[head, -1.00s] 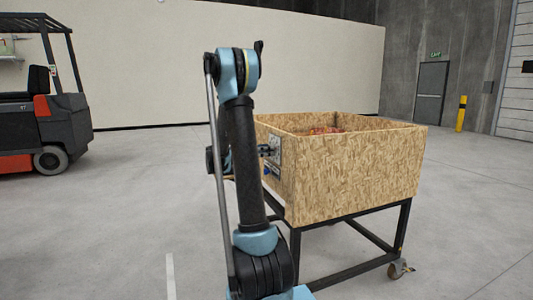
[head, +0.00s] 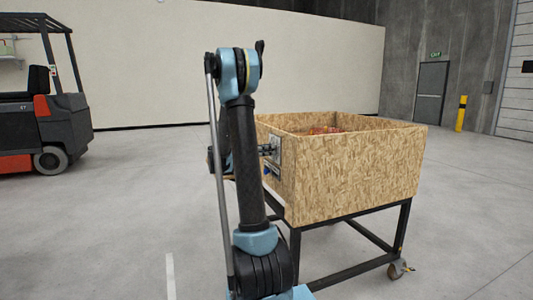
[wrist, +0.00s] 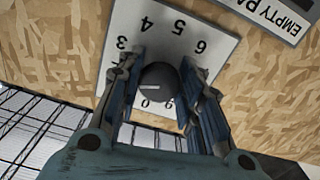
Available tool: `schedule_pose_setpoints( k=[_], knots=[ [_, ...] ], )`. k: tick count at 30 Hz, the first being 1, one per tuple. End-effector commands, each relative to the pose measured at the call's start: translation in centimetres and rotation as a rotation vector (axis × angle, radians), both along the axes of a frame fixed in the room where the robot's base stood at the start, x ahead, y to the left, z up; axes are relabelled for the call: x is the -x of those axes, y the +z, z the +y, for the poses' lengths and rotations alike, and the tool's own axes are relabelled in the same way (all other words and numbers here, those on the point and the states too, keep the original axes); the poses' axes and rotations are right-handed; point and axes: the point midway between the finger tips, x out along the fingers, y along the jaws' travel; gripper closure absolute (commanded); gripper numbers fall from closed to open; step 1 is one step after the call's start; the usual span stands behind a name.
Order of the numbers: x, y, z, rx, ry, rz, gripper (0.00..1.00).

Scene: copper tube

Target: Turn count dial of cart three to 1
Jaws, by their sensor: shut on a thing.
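The count dial (wrist: 157,80) is a dark round knob with a light mark on its face, on a white number plate (wrist: 165,32) on the cart's wall. In the wrist view the plate looks upside down; 3, 4, 5 and 6 show above the knob, and 0 and 9 below it. The 1 is hidden or unclear, and I cannot tell which number the mark points to. My gripper (wrist: 162,68) is shut on the dial, one finger on each side. In the head view the gripper (head: 266,150) reaches the plate on the left side of the wooden cart (head: 350,175).
A label (wrist: 285,15) beginning "EMPTY" is beside the plate. Reddish contents (head: 323,130) lie in the cart box. The cart has a black wheeled frame (head: 350,267). A forklift (head: 45,110) stands at the far left. The floor around is clear.

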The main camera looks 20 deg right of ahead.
Motion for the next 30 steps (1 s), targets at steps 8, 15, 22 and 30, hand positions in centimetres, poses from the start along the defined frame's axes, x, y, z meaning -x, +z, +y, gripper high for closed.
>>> schedule_pose_setpoints(
  k=[8,15,22,30],
  knots=[
    [-0.18,0.02,0.03,0.005,0.003,0.148,0.91],
    [-0.23,0.04,0.04,0.012,0.004,0.332,0.91],
    [-0.26,0.04,0.06,0.017,0.005,0.481,0.90],
    [-0.26,0.01,0.07,0.020,0.005,0.580,0.91]
  ],
)
